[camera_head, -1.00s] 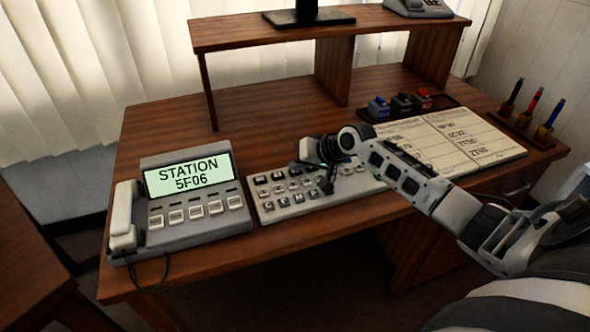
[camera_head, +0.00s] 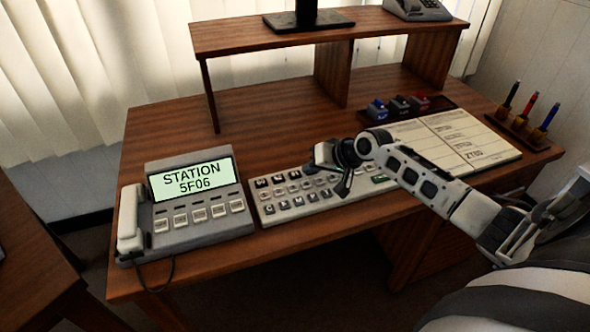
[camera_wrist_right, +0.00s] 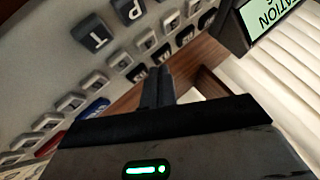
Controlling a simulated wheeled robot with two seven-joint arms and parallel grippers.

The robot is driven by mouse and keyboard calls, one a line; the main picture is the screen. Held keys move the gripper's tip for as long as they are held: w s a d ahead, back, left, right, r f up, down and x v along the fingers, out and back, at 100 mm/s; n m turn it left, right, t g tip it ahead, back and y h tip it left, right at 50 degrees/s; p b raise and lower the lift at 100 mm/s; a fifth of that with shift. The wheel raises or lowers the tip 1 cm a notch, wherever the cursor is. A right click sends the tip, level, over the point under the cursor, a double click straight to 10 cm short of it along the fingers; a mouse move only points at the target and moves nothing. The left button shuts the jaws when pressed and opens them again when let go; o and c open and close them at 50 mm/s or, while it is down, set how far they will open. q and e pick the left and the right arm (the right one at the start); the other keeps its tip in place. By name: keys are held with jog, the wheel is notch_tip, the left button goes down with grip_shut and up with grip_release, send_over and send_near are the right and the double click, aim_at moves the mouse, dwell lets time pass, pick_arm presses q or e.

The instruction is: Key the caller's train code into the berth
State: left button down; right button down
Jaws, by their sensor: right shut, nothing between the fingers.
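The grey telephone unit (camera_head: 200,218) stands on the left of the desk. Its lit screen (camera_head: 193,179) reads "STATION 5F06", and part of it shows in the right wrist view (camera_wrist_right: 265,14). The keyboard (camera_head: 300,203) with rows of dark and pale keys lies to its right. My right gripper (camera_head: 343,186) is shut and empty over the right half of the keyboard and hides some keys. In the right wrist view its fingers (camera_wrist_right: 158,88) are together near the keys; I cannot tell whether they touch one. My left gripper is not in view.
An open book (camera_head: 440,138) lies right of the keyboard, partly behind my right arm. A tray with blue, black and red stamps (camera_head: 400,104) and a pen holder (camera_head: 530,125) stand farther back. A wooden shelf (camera_head: 330,38) crosses the desk's rear.

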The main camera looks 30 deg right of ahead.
aim_at(323, 182)
jog(key=shift+s+d+p, duration=0.2)
jog(key=shift+s+d, duration=0.25)
jog(key=shift+s, duration=0.2)
jog(key=shift+s+d+p, duration=0.2)
jog(key=shift+s+d, duration=0.25)
jog(key=shift+s, duration=0.2)
jog(key=shift+f, duration=0.15)
jog(key=shift+f, duration=0.3)
jog(key=shift+f+b, duration=0.35)
jog(key=shift+r+p, duration=0.85)
jog(key=shift+p, duration=0.05)
